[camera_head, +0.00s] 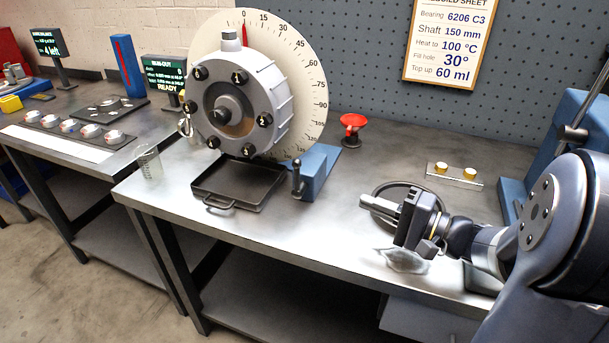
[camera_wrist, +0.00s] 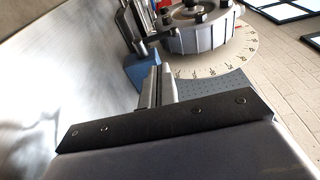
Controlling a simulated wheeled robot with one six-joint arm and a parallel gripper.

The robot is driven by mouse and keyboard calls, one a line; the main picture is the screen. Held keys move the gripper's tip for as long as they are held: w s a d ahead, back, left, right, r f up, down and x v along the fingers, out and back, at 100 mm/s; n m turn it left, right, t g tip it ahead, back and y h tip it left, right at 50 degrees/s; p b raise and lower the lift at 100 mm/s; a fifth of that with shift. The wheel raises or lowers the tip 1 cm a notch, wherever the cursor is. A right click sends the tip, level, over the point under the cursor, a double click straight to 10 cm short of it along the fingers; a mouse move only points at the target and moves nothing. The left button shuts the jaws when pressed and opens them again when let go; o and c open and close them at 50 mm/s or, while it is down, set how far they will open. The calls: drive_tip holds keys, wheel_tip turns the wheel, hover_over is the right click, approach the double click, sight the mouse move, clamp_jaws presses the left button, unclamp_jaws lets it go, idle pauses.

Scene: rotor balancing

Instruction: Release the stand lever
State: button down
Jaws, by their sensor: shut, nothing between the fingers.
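The stand lever (camera_head: 297,180) is a short dark upright handle with a rounded top, at the front left of the blue stand foot (camera_head: 318,172). The stand carries the grey rotor housing (camera_head: 240,105) in front of a round degree dial (camera_head: 310,75). My gripper (camera_head: 365,202) is to the right of the lever, clear of it, pointing left above the bench. Its fingers are together with nothing between them. In the wrist view the fingers (camera_wrist: 156,85) point toward the blue foot (camera_wrist: 146,68).
A black drip tray (camera_head: 238,186) sits below the housing, left of the lever. A red funnel (camera_head: 352,123) stands behind. Bench between lever and gripper is clear.

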sight(299, 176)
idle(0.3)
drive_tip(key=p+x, duration=0.1)
drive_tip(key=x, duration=1.3)
drive_tip(key=shift+r+p, duration=0.15)
drive_tip(key=shift+p, duration=0.15)
